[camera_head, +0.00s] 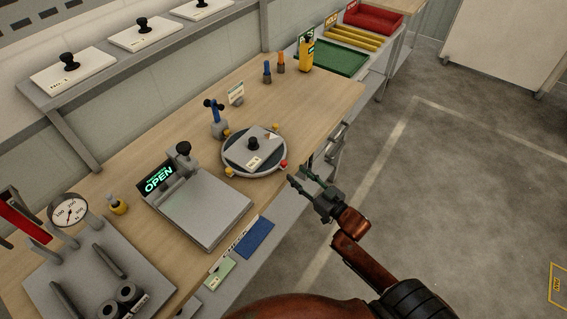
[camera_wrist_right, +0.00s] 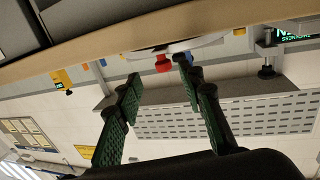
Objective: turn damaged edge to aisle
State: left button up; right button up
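A round turntable (camera_head: 228,163) sits on the wooden bench, with yellow knobs and one red knob (camera_head: 284,163) around its rim. A grey plate (camera_head: 241,151) with a black knob and a white label lies on it. A pale, rough-looking patch (camera_head: 271,135) shows at the plate's far right corner; its detail is too small to tell. My right gripper (camera_head: 305,178) is open and empty, just off the bench's front edge, close to the red knob but apart from it. In the right wrist view, the red knob (camera_wrist_right: 163,63) shows beyond the open fingers (camera_wrist_right: 162,85). My left gripper is not in view.
A device with a green OPEN display (camera_head: 158,179) stands left of the turntable, a blue clamp-like tool (camera_head: 216,118) behind it. A gauge (camera_head: 70,211) is at far left. Green (camera_head: 330,58) and red (camera_head: 374,18) trays are at the back. The aisle floor (camera_head: 450,200) at right is clear.

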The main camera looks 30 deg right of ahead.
aim_at(286, 165)
jog(key=w, duration=0.2)
jog(key=w+a, duration=0.1)
jog(key=w, duration=0.1)
jog(key=w+r+b, duration=0.1)
jog(key=w, duration=0.1)
jog(key=shift+w+a, duration=0.2)
jog(key=shift+a, duration=0.05)
jog(key=shift+w, duration=0.65)
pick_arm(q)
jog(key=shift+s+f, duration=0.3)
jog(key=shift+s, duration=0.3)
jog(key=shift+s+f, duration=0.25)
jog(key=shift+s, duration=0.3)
pick_arm(e)
jog(key=shift+a, duration=0.1)
grip_shut()
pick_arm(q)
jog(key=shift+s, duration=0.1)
